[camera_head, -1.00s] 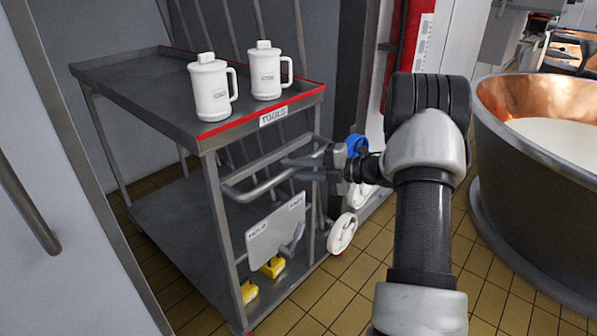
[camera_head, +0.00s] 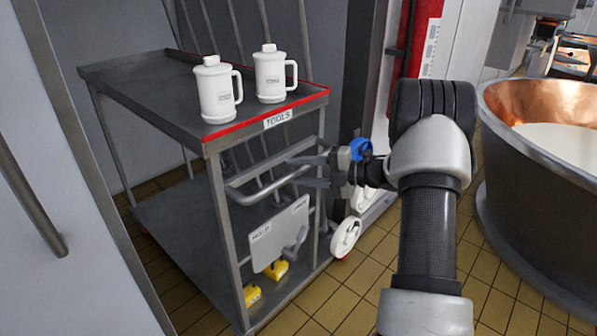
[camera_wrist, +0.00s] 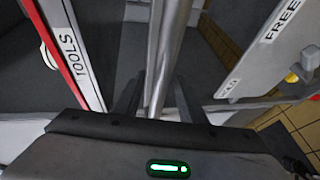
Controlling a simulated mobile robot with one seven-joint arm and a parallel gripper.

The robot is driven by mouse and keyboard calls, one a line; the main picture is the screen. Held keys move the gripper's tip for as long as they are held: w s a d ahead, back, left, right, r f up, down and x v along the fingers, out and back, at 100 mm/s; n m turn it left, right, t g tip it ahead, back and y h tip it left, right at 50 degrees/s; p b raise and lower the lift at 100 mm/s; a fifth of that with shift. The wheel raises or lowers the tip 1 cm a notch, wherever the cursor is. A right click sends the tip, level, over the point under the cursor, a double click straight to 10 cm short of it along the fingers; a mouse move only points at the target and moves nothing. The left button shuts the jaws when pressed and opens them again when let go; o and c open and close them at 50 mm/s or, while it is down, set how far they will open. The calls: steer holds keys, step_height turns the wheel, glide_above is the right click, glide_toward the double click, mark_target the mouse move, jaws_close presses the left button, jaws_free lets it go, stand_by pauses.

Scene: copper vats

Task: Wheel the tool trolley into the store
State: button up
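The grey tool trolley (camera_head: 150,85) stands at centre left, with a red front edge and a TOOLS label (camera_head: 278,120). Its bar handle (camera_head: 265,185) runs across the near end and also shows in the wrist view (camera_wrist: 168,50). My gripper (camera_head: 305,172) is at the right part of the handle, its fingers apart. In the wrist view the bar lies between the two fingers (camera_wrist: 158,100), with gaps visible on both sides. Below the handle is a plate (camera_head: 278,235) with two labels, one reading FREE (camera_wrist: 283,20), and a grey lever (camera_head: 297,241).
Two white lidded jugs (camera_head: 216,92) (camera_head: 270,75) stand on the trolley top. Yellow blocks (camera_head: 276,269) and a white wheel (camera_head: 346,236) are low on it. A grey door panel (camera_head: 50,200) is close at left. A copper-lined vat (camera_head: 560,105) stands right, with tiled floor between.

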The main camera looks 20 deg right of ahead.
steer(key=p+v, duration=0.3)
steer(key=v, duration=1.4)
steer(key=shift+d+r, duration=0.15)
steer(key=shift+d, duration=0.05)
